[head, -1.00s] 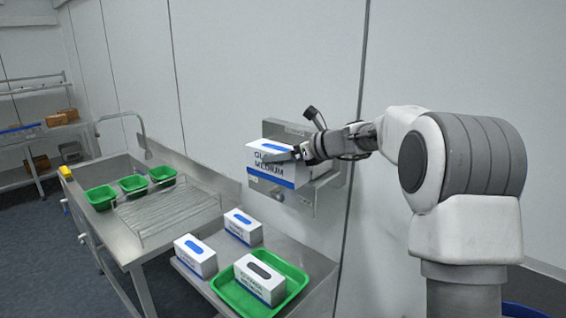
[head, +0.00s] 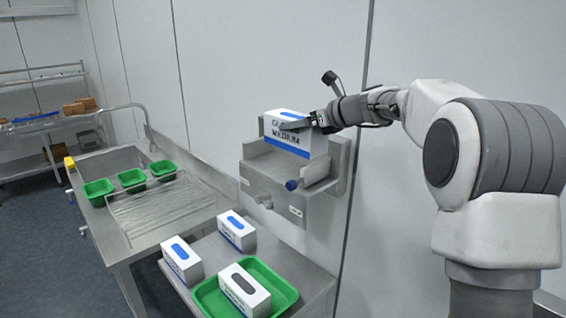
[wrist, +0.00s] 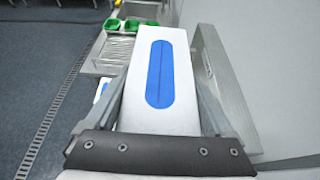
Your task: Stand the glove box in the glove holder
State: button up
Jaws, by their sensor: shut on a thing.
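The glove box (head: 291,142) is white with a blue band and lettering; its top with a blue oval opening (wrist: 159,74) faces the wrist camera. My gripper (head: 301,124) is shut on it, with one finger along each side in the wrist view. The box is upright at the upper part of the steel glove holder (head: 272,200) on the wall. The holder's front plate and a dark blue knob show below the box. The holder also shows right of the box in the wrist view (wrist: 224,82). I cannot tell whether the box's base touches the holder.
Below is a steel table (head: 205,247) with two blue-slotted white boxes (head: 237,231) (head: 183,262). A grey-slotted box (head: 244,290) lies in a green tray (head: 284,297). Farther left, a sink bench carries a wire rack (head: 150,212) and green bins (head: 132,180). The wall is close behind.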

jog(key=shift+w+a+f+p, duration=0.6)
jog(key=shift+w+a+f, duration=0.1)
jog(key=shift+w+f, duration=1.15)
jog(key=shift+w+a+f+p, duration=0.55)
jog(key=shift+w+a+f, duration=0.15)
jog(key=shift+w+f, duration=1.1)
jog(key=shift+w+a+f+p, duration=0.6)
jog(key=shift+w+a+f, duration=0.1)
jog(key=shift+w+f, duration=1.1)
jog(key=shift+f, duration=0.1)
jog(key=o, duration=1.5)
